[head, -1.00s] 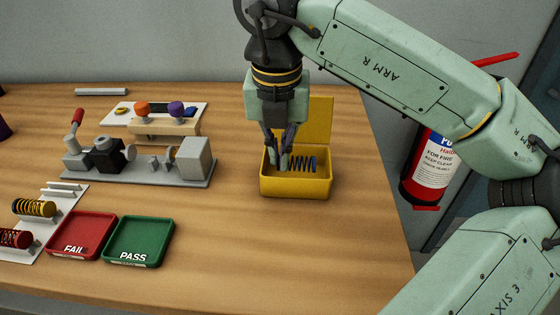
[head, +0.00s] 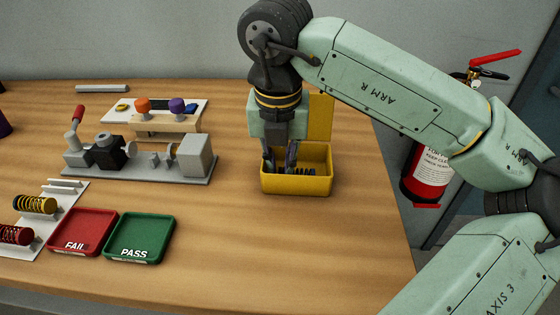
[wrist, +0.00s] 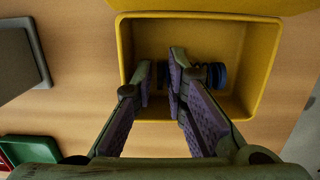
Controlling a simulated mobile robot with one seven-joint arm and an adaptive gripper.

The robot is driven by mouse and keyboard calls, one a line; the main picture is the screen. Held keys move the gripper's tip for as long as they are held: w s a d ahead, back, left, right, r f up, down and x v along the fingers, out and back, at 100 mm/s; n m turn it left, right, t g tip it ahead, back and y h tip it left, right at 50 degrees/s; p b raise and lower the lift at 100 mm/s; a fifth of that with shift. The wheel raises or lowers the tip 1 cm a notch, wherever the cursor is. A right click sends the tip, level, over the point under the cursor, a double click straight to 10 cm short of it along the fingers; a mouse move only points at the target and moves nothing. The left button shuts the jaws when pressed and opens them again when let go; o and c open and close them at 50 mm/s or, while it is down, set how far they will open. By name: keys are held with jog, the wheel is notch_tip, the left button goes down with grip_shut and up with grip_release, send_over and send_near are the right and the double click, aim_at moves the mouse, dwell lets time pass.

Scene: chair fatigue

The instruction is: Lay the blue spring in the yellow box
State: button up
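The yellow box (head: 297,184) stands open on the table, its lid raised at the back; it also shows in the wrist view (wrist: 262,60). The blue spring (head: 307,171) is down inside the box, mostly hidden by the front wall and my gripper. In the wrist view the spring (wrist: 217,75) lies crosswise, sticking out to the right of my right finger. My gripper (head: 279,160) points down into the box. Its fingertips (wrist: 160,84) are apart, with a gap between them over the spring's left part. Whether the spring rests fully on the box floor is hard to tell.
A green PASS tray (head: 139,238) and a red FAIL tray (head: 82,231) lie left of the box. A grey test fixture (head: 140,168) stands behind them. Yellow and red springs sit on a white rack (head: 45,240) at far left. Table around the box is clear.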

notch_tip(320, 180, up, 12)
jog(key=s, duration=0.1)
jog(key=shift+s+r+b, duration=0.15)
jog(key=shift+s+b, duration=0.15)
